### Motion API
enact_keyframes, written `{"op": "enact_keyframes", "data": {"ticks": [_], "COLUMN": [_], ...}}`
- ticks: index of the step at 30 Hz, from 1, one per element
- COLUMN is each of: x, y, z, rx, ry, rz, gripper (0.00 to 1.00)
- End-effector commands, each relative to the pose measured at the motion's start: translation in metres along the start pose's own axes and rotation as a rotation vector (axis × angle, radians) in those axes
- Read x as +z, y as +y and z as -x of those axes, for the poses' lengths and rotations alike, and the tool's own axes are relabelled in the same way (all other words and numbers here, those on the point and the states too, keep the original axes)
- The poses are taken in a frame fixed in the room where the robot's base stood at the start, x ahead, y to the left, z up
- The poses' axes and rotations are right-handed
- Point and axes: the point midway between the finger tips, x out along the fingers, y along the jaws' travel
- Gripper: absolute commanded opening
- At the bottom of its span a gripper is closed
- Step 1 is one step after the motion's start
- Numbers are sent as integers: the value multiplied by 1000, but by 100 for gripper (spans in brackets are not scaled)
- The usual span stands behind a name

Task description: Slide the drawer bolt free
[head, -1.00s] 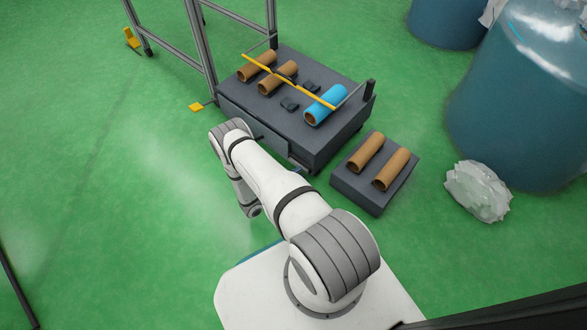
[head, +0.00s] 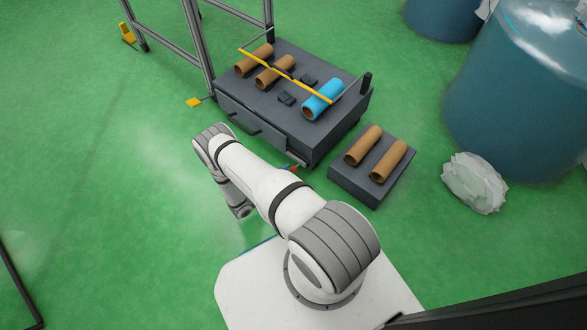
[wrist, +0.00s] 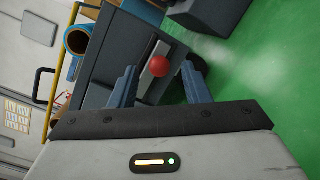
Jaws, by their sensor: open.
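The grey cabinet (head: 320,130) stands ahead with its drawer front (head: 262,132) and dark handle (head: 244,123) towards me. A red ball knob (wrist: 159,66) shows in the wrist view on a pale metal strip along the cabinet face; I take it for the bolt's knob. My gripper (wrist: 158,73) is open, its two blue-grey fingers on either side of the knob with gaps visible. Contact cannot be made out. In the head view a small reddish spot (head: 294,168) shows at the cabinet's lower front corner, beside my arm, which hides most of my gripper.
On the cabinet top lie brown tubes (head: 275,72), a blue tube (head: 323,99) and a yellow bar (head: 312,92). A low grey block (head: 370,183) with two brown tubes stands to the right. A metal frame (head: 198,55) stands left.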

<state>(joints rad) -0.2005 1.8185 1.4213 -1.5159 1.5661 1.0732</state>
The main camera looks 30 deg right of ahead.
Motion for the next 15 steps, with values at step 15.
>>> {"op": "enact_keyframes", "data": {"ticks": [15], "x": [-1], "y": [1], "z": [35], "rx": [0], "ry": [-1], "rz": [1], "gripper": [43]}}
